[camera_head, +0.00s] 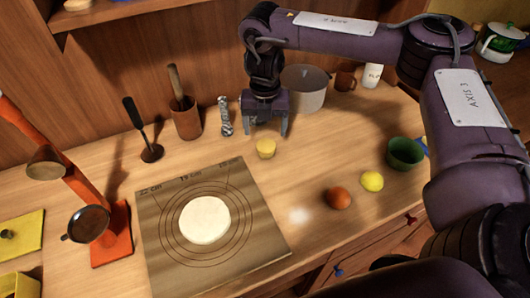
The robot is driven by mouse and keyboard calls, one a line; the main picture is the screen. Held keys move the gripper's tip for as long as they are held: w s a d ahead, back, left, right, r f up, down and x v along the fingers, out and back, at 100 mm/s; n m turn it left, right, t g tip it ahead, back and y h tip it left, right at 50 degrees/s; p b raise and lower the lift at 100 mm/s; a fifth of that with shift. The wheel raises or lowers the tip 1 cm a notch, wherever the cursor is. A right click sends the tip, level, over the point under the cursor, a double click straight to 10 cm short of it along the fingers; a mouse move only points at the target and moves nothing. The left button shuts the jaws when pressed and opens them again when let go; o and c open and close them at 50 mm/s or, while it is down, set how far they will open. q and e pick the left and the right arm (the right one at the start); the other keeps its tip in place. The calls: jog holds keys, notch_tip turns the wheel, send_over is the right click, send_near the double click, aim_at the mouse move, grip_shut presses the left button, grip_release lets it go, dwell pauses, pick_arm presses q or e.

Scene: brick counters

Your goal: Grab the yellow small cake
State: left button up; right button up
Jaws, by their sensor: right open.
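My right gripper (266,130) points down directly above and slightly behind the cake. Its two fingers are spread apart and nothing is between them. My left gripper does not show in this view.
A board (160,262) with a round of dough (205,220) lies in front. A grey pot (308,92) and a pepper mill (225,116) stand near the gripper.

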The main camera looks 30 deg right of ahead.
aim_at(266, 144)
jog(key=shift+f, duration=0.6)
notch_tip(266, 144, down, 5)
jog(key=shift+d+f+p, duration=0.1)
jog(key=shift+d+p, duration=0.05)
jog(key=shift+p, duration=0.75)
jog(key=shift+f, duration=0.6)
jog(key=c, duration=1)
